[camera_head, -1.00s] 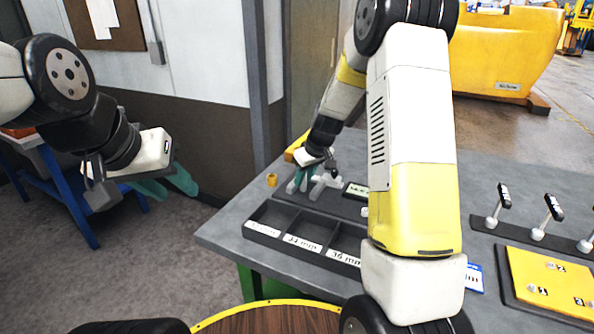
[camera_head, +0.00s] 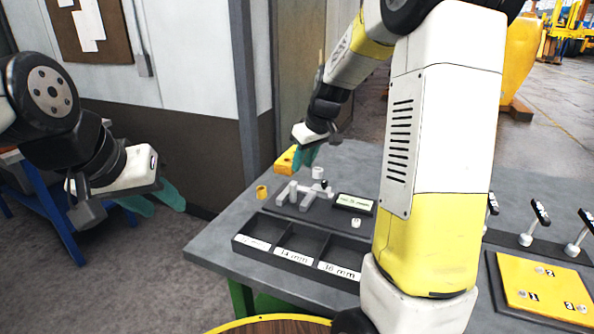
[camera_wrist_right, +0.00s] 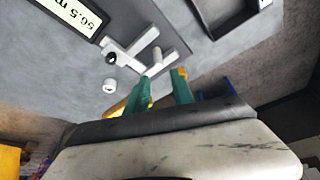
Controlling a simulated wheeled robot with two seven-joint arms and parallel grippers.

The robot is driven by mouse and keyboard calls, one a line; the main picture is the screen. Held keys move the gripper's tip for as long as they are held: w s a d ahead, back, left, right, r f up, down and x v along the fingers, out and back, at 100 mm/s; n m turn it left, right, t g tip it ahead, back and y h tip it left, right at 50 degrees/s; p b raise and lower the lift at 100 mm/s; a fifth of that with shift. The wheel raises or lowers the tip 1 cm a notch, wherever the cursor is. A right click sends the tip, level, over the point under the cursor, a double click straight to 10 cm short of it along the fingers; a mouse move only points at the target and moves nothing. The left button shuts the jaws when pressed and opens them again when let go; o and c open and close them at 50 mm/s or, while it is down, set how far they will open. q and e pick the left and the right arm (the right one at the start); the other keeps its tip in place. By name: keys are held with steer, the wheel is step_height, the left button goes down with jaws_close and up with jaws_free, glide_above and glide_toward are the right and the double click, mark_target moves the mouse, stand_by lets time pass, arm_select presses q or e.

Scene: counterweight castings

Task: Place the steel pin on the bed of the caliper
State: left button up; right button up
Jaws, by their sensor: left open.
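The caliper (camera_head: 312,198), pale grey with a dark knob, stands on the bench beside its readout (camera_head: 354,203). My right gripper (camera_head: 304,158) hangs above and behind it. In the right wrist view my right gripper's teal fingers (camera_wrist_right: 161,88) are apart with nothing visible between them. That view also shows the caliper (camera_wrist_right: 124,53) just beyond the fingertips. A small pale cylinder (camera_wrist_right: 156,60), which looks like the steel pin, stands at the caliper's jaws; its exact seating is unclear. My left gripper (camera_head: 160,202) is open and empty, left of the bench.
A dark tray (camera_head: 246,240) with labelled compartments lies in front of the caliper. A brass ring (camera_head: 262,191), a white cylinder (camera_head: 318,172), a small pale piece (camera_head: 356,223) and a yellow object (camera_head: 285,160) are nearby. A yellow plate (camera_head: 540,287) lies at right.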

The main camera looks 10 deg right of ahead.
steer(key=s+r+m+t, duration=0.1)
steer(key=s+r, duration=0.3)
steer(key=s, duration=0.3)
steer(key=s+r+m, duration=0.1)
steer(key=s+r, duration=0.4)
steer(key=s, duration=0.1)
steer(key=s+a+m+t, duration=0.1)
steer(key=s+m, duration=0.2)
steer(key=s, duration=1.1)
steer(key=shift+s, duration=0.15)
